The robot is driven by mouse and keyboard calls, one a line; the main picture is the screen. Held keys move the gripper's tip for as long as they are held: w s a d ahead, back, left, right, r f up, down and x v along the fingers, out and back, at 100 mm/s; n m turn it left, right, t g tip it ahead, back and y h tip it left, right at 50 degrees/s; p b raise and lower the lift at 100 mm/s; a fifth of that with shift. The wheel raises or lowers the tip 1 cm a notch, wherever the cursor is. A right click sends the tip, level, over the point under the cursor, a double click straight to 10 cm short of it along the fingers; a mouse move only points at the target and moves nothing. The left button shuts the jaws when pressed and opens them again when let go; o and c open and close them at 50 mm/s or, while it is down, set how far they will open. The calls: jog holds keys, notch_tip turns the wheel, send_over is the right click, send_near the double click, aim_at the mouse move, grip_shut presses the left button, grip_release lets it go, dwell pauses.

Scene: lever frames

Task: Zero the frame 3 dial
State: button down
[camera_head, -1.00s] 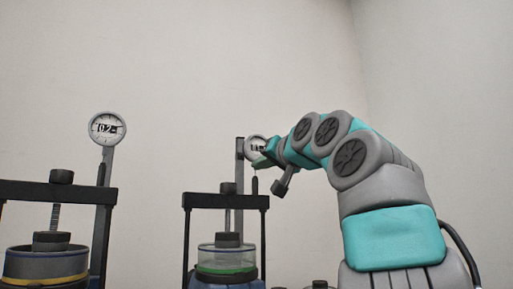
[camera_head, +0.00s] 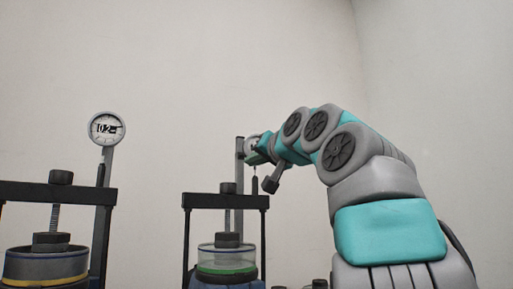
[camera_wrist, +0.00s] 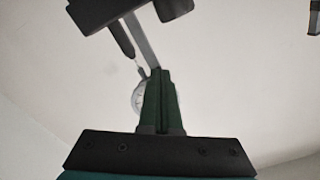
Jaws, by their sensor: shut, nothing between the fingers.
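Two frames show in the head view; no frame number is readable, so I cannot tell which is frame 3. The right frame has a black crossbar (camera_head: 225,201) and a round white dial (camera_head: 254,141) on an upright post. My gripper (camera_head: 252,157) is at this dial and covers much of it, so its reading is hidden. In the wrist view my gripper (camera_wrist: 161,72) has its two green fingers shut together with nothing between them. The dial (camera_wrist: 138,98) is partly hidden behind them. I cannot tell whether the fingertips touch it.
The left frame has its own dial (camera_head: 107,129), which seems to read 02, and a black crossbar (camera_head: 55,194). A clear cylinder (camera_head: 227,257) with a green band sits under the right crossbar. The space between the two frames is open.

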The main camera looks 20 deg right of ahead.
jog(key=shift+a, duration=0.1)
jog(key=shift+a+r, duration=0.45)
jog(key=shift+r, duration=0.15)
jog(key=shift+a, duration=0.15)
dwell(0.5)
jog(key=s+b, duration=0.1)
jog(key=s, duration=0.5)
jog(key=shift+f+b, duration=0.3)
jog(key=shift+b, duration=0.05)
jog(key=shift+a, duration=0.2)
